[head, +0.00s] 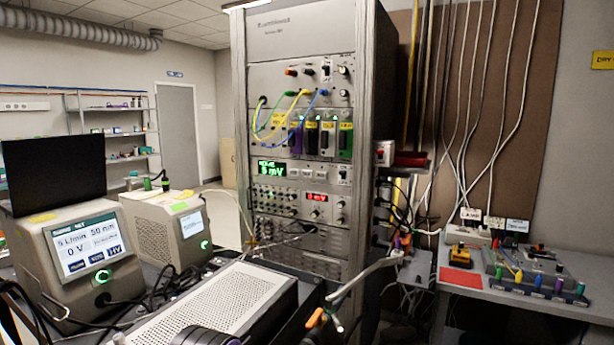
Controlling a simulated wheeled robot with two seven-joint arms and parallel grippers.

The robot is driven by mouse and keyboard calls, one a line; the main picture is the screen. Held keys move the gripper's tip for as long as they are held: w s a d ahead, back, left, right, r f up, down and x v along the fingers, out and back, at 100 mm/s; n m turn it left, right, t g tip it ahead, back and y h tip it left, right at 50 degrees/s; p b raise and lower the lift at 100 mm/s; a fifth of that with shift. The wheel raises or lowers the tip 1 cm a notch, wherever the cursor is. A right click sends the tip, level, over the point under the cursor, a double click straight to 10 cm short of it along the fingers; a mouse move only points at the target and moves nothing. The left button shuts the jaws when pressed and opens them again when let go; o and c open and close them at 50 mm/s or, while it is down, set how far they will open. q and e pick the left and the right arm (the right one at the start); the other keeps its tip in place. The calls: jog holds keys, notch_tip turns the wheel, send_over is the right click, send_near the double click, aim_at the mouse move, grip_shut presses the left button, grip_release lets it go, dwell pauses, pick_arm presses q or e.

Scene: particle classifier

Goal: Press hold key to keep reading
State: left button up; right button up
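The instrument rack (305,140) stands upright in the middle of the head view. A meter in it has a green display (272,169) that appears to read 5 mV. Several small light keys (306,173) sit in a row right of this display. Their labels are too small to read, so I cannot tell which one is the hold key. A red display (317,197), also marked mV, is on a panel below.
A box with a lit touchscreen (87,249) and a second grey instrument (165,228) stand at left. A perforated metal case (225,303) lies low in front of the rack. A side table (560,300) at right bears small devices. Cables hang above it.

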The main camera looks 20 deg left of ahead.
pick_arm(q)
grip_shut()
dwell(1.5)
